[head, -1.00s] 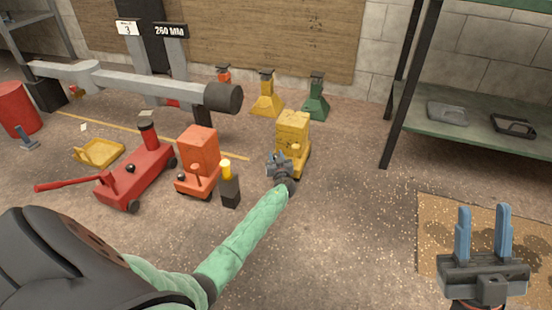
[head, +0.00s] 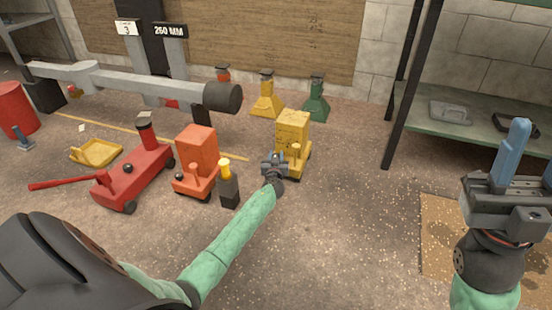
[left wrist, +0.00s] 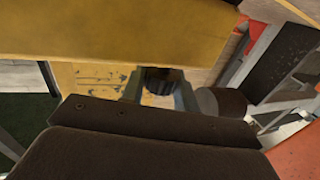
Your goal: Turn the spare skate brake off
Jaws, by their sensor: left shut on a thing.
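A yellow block-shaped skate (head: 293,130) stands on the floor in the middle of the head view, with a short yellow post at its front. My left gripper (head: 272,158) is at its front left side. In the left wrist view its fingers (left wrist: 159,88) are shut on a dark ribbed knob (left wrist: 160,80), under a broad yellow surface. The knob's setting cannot be read. An orange skate (head: 196,150) with a black ball knob stands to the left. My right gripper (head: 534,140) is raised at the right edge, open and empty.
A black post with a yellow top (head: 228,185) stands between the orange skate and my left gripper. A red trolley jack (head: 135,175) is farther left. Yellow and green stands (head: 314,105) are behind. A shelf (head: 445,125) is at right. The floor in front is clear.

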